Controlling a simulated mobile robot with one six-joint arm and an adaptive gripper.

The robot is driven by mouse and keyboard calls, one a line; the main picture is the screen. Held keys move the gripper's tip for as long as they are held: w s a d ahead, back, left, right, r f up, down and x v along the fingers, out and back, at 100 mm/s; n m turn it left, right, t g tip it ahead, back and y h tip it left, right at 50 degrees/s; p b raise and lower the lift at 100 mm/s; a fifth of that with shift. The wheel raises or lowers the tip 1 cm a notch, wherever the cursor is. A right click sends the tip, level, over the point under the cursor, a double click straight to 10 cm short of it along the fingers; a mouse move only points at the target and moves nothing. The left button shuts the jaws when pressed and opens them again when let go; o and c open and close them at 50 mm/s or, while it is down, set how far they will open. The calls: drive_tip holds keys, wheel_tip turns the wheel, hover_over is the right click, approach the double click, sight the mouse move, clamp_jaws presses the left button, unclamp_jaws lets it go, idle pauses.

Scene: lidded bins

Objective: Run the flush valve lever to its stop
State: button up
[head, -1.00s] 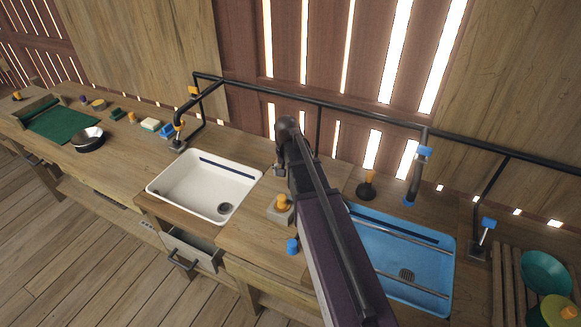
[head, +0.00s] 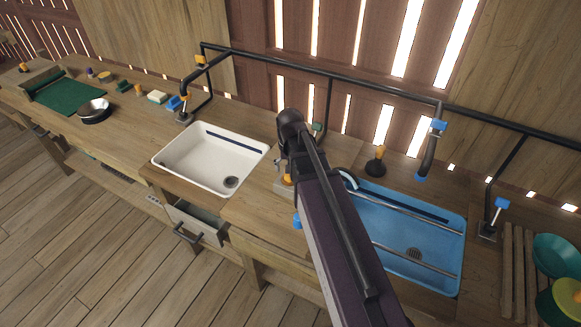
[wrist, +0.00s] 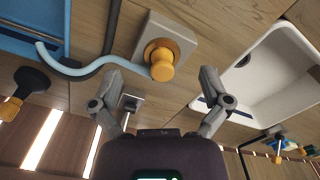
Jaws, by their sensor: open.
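Which lever is the flush valve's cannot be told. A lever with a white stem and blue handle (head: 501,204) stands at a pipe foot on the right. A small green handle (head: 317,127) shows at the middle pipe behind my arm; a grey foot with a pale stem (wrist: 130,103) shows between the fingers in the wrist view, left of centre. My gripper (wrist: 160,84) is open and empty, its fingers spread. An orange knob (wrist: 161,66) on a grey block appears between and beyond the fingertips, apart from them.
A black pipe (head: 370,97) runs along the wall. A white sink (head: 180,162) lies left of my arm, a blue sink (head: 455,255) right. A light-blue curved rod (wrist: 85,69) reaches close to the knob. An open drawer (head: 205,222) juts out below the counter.

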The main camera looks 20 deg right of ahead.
drive_tip(key=shift+s, duration=0.2)
drive_tip(key=c, duration=0.5)
drive_tip(key=s, duration=0.1)
drive_tip(key=s+a, duration=0.1)
drive_tip(key=n, duration=0.1)
drive_tip(key=shift+s+a, duration=0.25)
drive_tip(key=shift+s, duration=0.15)
drive_tip(key=c, duration=0.7)
drive_tip(key=s+a, duration=0.1)
drive_tip(key=s+n, duration=0.1)
drive_tip(key=s, duration=0.1)
drive_tip(key=s+a+n, duration=0.1)
drive_tip(key=s, duration=0.1)
drive_tip(key=shift+s+a, duration=0.25)
drive_tip(key=shift+a, duration=0.05)
clamp_jaws()
drive_tip(key=shift+a, duration=0.15)
